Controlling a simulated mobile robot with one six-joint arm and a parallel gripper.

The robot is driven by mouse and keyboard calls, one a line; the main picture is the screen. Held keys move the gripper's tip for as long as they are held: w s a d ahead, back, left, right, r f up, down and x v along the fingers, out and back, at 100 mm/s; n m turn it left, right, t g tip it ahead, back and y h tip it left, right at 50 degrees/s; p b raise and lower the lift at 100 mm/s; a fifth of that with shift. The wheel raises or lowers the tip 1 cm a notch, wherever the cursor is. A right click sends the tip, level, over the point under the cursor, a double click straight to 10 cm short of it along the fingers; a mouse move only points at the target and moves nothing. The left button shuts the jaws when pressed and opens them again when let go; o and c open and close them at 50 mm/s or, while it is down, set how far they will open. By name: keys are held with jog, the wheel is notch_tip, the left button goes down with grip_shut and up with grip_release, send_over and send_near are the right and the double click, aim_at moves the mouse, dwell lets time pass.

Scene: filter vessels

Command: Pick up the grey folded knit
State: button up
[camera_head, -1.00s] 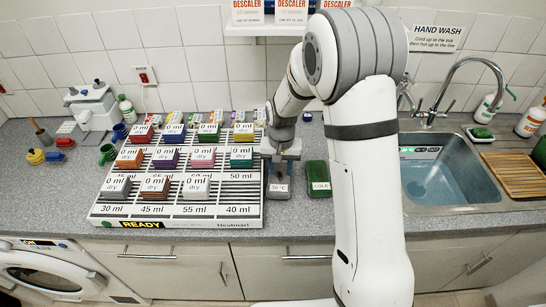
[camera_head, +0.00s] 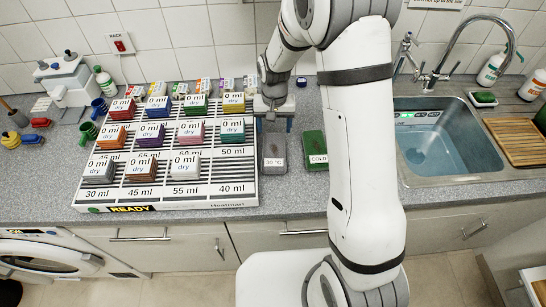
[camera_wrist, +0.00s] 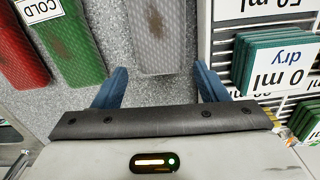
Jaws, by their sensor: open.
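The grey folded knit (camera_head: 97,172) is a small stack with a "0 ml dry" label. It lies on the slatted white rack (camera_head: 240,198), at the front left above the "30 ml" mark. My gripper (camera_head: 272,118) is open and empty, to the right of the rack's back part and well away from the grey knit. In the wrist view my gripper's blue fingers (camera_wrist: 160,86) are spread apart, with bare speckled counter between them. The grey knit is not in the wrist view.
A grey slab (camera_head: 274,145) labelled "30 °C" and a green slab (camera_head: 315,146) labelled "COLD" lie right of the rack. A red slab (camera_wrist: 18,50) shows in the wrist view. Other coloured stacks (camera_head: 150,135) fill the rack. A sink (camera_head: 440,150) is at right.

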aim_at(274, 140)
jog(key=shift+o, duration=0.3)
notch_tip(274, 140, down, 6)
jog(key=b, duration=0.2)
jog(key=shift+f+b, duration=0.2)
jog(key=shift+b, duration=0.15)
jog(key=shift+r, duration=0.1)
jog(key=shift+c, duration=0.3)
jog(key=c, duration=0.6)
